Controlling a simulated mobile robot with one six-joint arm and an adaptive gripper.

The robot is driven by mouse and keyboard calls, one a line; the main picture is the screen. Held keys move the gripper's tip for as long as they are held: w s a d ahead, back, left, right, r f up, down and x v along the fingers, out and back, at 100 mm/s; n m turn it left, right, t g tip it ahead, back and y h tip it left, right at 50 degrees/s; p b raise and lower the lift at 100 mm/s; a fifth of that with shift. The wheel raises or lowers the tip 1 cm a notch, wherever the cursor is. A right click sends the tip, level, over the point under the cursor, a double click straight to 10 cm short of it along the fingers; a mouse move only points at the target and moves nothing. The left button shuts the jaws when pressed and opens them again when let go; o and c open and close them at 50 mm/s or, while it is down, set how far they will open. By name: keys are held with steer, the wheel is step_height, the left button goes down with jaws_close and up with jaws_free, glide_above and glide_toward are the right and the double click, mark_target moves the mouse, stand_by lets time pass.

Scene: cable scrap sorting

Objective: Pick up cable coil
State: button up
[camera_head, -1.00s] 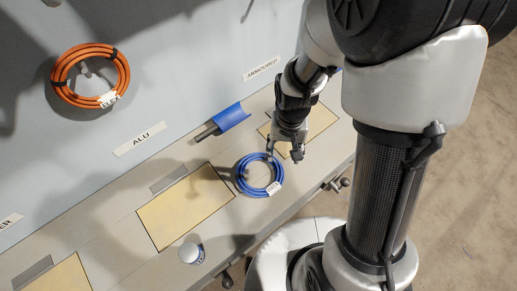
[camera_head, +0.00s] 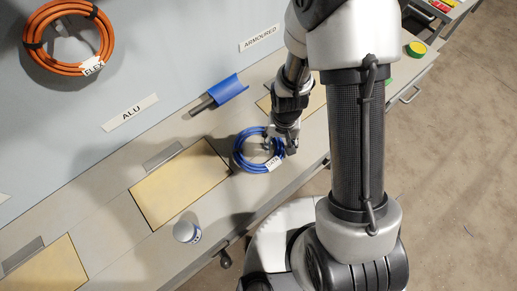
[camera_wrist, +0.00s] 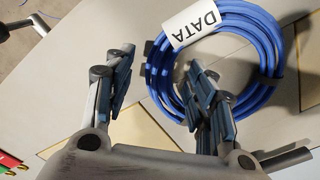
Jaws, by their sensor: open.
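A blue cable coil (camera_head: 240,157) with a white tag reading DATA lies flat on the grey bench. It also shows in the wrist view (camera_wrist: 262,40), with the tag at its upper left and a dark tie on its right side. My gripper (camera_head: 281,146) is over the coil's right side in the head view. In the wrist view my gripper (camera_wrist: 160,75) is open, one finger outside the coil to its left, the other over the ring's inside edge. The coil's left strands lie between the fingertips. I cannot tell whether either finger touches it.
An orange coil tagged FLEX (camera_head: 107,42) hangs on the wall panel. A blue curved piece with a dark rod (camera_head: 228,90) lies behind the coil. A yellow panel (camera_head: 180,183) and a white cylinder (camera_head: 187,232) are to the left. Bench handles edge the front.

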steer(key=shift+f, duration=0.7)
steer(key=shift+c, duration=0.2)
jaws_close()
steer(key=shift+r, duration=0.1)
